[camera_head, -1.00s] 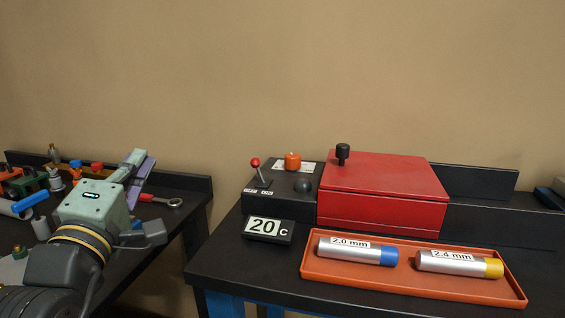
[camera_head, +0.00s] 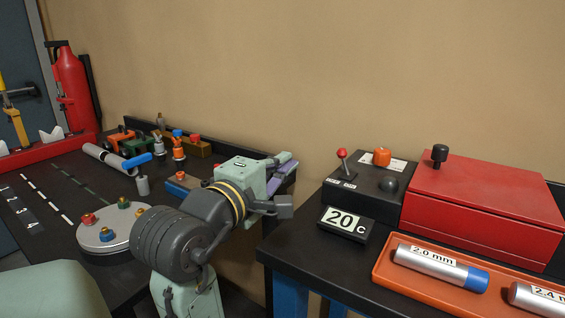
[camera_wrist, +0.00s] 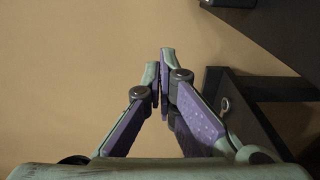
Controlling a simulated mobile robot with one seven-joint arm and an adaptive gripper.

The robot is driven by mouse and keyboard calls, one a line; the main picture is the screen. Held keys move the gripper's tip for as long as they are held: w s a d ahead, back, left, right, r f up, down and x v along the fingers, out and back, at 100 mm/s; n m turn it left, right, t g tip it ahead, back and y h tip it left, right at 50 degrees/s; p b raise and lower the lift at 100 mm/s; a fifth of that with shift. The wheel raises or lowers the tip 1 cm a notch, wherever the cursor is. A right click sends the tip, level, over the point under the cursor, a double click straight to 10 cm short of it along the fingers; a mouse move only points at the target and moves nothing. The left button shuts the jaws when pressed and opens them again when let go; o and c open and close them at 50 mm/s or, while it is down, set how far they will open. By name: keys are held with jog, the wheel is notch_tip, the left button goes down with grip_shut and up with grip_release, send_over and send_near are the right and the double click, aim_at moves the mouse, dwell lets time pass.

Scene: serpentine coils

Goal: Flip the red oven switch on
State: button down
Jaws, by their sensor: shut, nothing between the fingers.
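The red oven switch (camera_head: 342,153) is a red-knobbed lever on the black control box (camera_head: 340,198), left of the red oven (camera_head: 480,205). The lever tilts slightly left, with small labels at its base. An orange knob (camera_head: 381,157) and a dark dome (camera_head: 389,184) are on the same box. My gripper (camera_head: 288,163) is left of the box and apart from it, pointing toward the wall. In the wrist view my gripper (camera_wrist: 164,78) is shut and empty, its fingertips together before the bare wall. The switch is not visible in the wrist view.
A temperature display (camera_head: 345,222) reading 20 C stands before the box. An orange tray (camera_head: 385,267) holds two labelled cylinders. The left bench (camera_head: 60,215) carries a round plate (camera_head: 110,232), clamps and tools. A gap separates the two benches.

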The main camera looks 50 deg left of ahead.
aim_at(344, 163)
jog(key=w+d+p, duration=0.1)
jog(key=w, duration=0.7)
jog(key=shift+w+d+p, duration=0.15)
jog(key=shift+d+p, duration=0.1)
jog(key=shift+p, duration=0.15)
jog(key=shift+w, duration=0.1)
